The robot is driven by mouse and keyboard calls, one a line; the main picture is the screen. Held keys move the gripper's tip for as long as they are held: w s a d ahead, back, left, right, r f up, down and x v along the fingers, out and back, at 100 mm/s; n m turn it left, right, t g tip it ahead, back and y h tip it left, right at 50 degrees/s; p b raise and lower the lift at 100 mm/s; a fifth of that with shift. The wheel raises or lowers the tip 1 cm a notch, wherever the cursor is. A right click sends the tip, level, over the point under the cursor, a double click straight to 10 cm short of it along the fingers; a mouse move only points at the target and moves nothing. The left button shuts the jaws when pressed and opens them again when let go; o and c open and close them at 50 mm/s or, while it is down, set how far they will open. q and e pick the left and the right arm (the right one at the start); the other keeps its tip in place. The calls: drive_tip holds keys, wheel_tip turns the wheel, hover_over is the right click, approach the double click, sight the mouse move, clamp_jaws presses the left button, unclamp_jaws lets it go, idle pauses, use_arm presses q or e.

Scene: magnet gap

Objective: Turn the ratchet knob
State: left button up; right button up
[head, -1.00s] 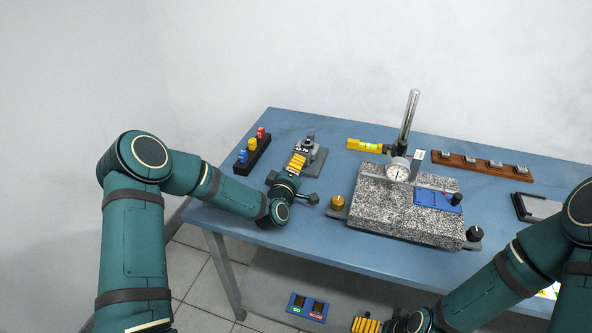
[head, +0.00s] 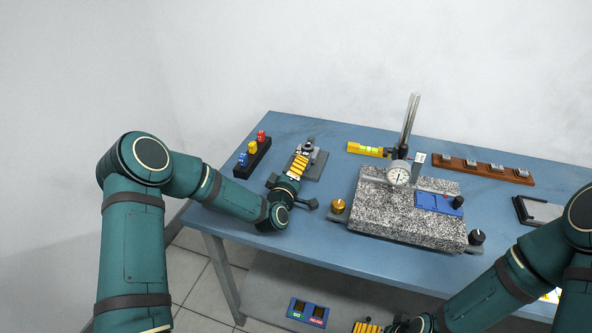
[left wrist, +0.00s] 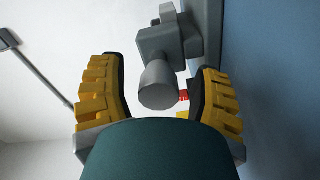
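The ratchet knob (left wrist: 158,88) is a grey cylinder on the end of a grey gauge body (left wrist: 165,45) in the left wrist view. In the head view the gauge sits in a small grey stand (head: 316,165) at the back left of the table. My left gripper (head: 299,162) reaches it from the front, and its yellow fingers hide the knob there. In the left wrist view its fingers stand open on either side of the knob, with a gap visible at each side. My right gripper (head: 367,327) is low at the bottom edge of the head view, partly cut off.
A black rack with blue, yellow and red pieces (head: 252,158) stands left of the gauge. A speckled granite block (head: 390,214) with a dial indicator (head: 398,173) is to the right. A yellow level (head: 366,149) and a brown rack (head: 485,168) lie behind.

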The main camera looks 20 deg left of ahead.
use_arm(q)
drive_tip(key=s, duration=1.2)
drive_tip(key=shift+a, duration=0.2)
idle(0.9)
